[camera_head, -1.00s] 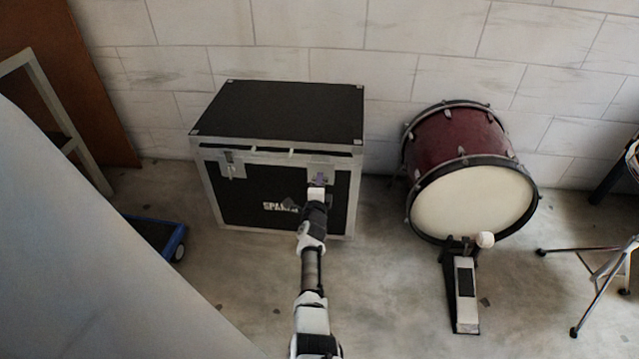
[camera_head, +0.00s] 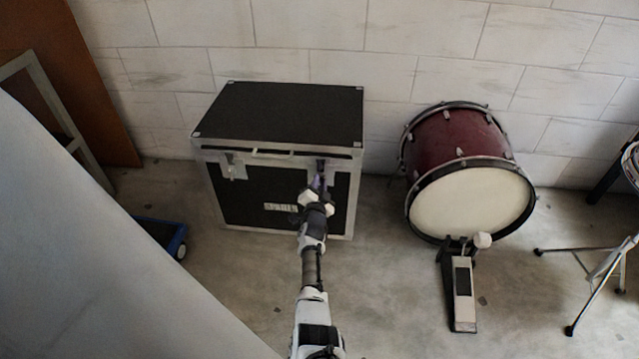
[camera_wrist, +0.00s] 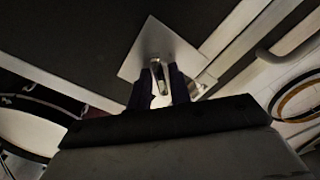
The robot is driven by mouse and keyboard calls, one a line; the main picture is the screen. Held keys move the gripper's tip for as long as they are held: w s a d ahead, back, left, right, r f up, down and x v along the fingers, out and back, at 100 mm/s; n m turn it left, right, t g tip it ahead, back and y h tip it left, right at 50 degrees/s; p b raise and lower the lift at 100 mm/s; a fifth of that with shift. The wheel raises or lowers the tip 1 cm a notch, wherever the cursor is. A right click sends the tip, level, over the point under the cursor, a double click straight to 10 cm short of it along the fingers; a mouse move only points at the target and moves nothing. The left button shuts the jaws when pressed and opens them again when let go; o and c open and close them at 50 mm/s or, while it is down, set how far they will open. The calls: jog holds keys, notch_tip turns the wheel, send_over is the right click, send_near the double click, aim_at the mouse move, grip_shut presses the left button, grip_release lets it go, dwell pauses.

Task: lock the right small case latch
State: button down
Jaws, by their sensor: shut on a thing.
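The black case (camera_head: 290,112) with silver edges stands on the floor against the wall, its lid down with a thin dark gap showing under the front edge. The left latch (camera_head: 232,168) hangs on its front. My gripper (camera_head: 318,178) is at the upper right of the case front, over the right latch, which it mostly hides in the head view. In the wrist view, the right latch shows as a metal piece (camera_wrist: 159,76) on a pale plate (camera_wrist: 150,48). My gripper's dark fingers (camera_wrist: 160,88) are shut on it, one at each side.
A red bass drum (camera_head: 470,185) with a pedal (camera_head: 462,290) stands to the right of the case. A blue dolly (camera_head: 165,237) sits on the floor at the left. Metal stand legs (camera_head: 595,275) are at the far right. Floor in front of the case is clear.

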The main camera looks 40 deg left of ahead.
jog(key=shift+n+p, duration=0.55)
jog(key=shift+n, duration=3.65)
jog(key=shift+f, duration=0.1)
jog(key=c, duration=1.5)
grip_release()
jog(key=shift+s, duration=0.15)
jog(key=p+v, duration=0.7)
jog(key=v, duration=0.6)
jog(key=shift+s+d+p, duration=0.2)
jog(key=shift+s+p, duration=0.1)
